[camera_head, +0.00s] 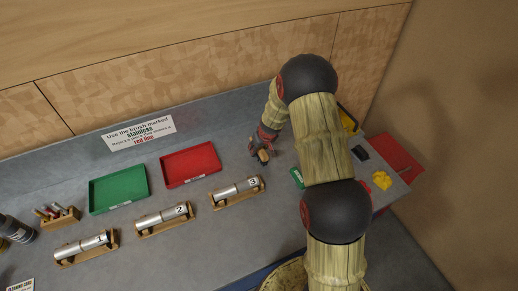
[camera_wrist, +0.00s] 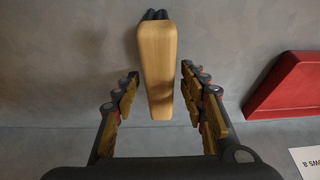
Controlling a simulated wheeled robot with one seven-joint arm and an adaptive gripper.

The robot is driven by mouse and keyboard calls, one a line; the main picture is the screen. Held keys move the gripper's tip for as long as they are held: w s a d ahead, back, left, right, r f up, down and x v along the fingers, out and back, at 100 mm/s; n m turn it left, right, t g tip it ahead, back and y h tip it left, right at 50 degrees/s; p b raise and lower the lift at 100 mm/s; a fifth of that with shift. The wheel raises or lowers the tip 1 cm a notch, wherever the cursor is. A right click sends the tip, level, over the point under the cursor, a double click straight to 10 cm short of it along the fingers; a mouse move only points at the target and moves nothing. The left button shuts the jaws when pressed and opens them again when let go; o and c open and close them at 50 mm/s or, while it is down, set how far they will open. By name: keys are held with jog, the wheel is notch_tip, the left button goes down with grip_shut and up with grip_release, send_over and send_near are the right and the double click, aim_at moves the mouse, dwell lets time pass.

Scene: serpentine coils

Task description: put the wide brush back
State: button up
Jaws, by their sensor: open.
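My gripper (camera_wrist: 160,76) is open, its fingers spread on either side of a tan wooden handle (camera_wrist: 157,65), with a gap on both sides. Two dark rounded ends show at the handle's far end. It looks like a brush handle, but bristles do not show, so I cannot tell if it is the wide brush. In the head view my gripper (camera_head: 264,143) is low over the grey bench right of the red tray, with the tan piece (camera_head: 263,155) at its fingers. A wooden holder (camera_head: 61,219) with several coloured handles stands at the far left.
A green tray (camera_head: 118,189) and a red tray (camera_head: 191,164) lie at the back of the bench (camera_head: 220,240). Numbered metal cylinders sit in wooden cradles in front, including number 3 (camera_head: 237,192). Dark bottles (camera_head: 17,229) stand far left. A yellow object (camera_head: 381,180) lies right of my arm.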

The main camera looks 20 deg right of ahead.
jog(key=v, duration=1.1)
jog(key=shift+s+r+p, duration=0.1)
jog(key=shift+r+p, duration=0.05)
jog(key=shift+p, duration=0.15)
jog(key=s+a+r, duration=0.5)
jog(key=s+r, duration=0.2)
jog(key=r, duration=0.4)
jog(key=s+a+r, duration=0.5)
jog(key=s+r, duration=0.1)
jog(key=r, duration=0.5)
jog(key=s+a+r, duration=0.2)
jog(key=s+r, duration=0.1)
jog(key=s, duration=0.7)
jog(key=s+a+r+t, duration=0.1)
jog(key=s+r, duration=0.3)
jog(key=s, duration=0.7)
jog(key=shift+s+a, duration=0.25)
jog(key=shift+a, duration=0.2)
notch_tip(320, 180, down, 13)
jog(key=b, duration=1.3)
jog(key=shift+f, duration=0.2)
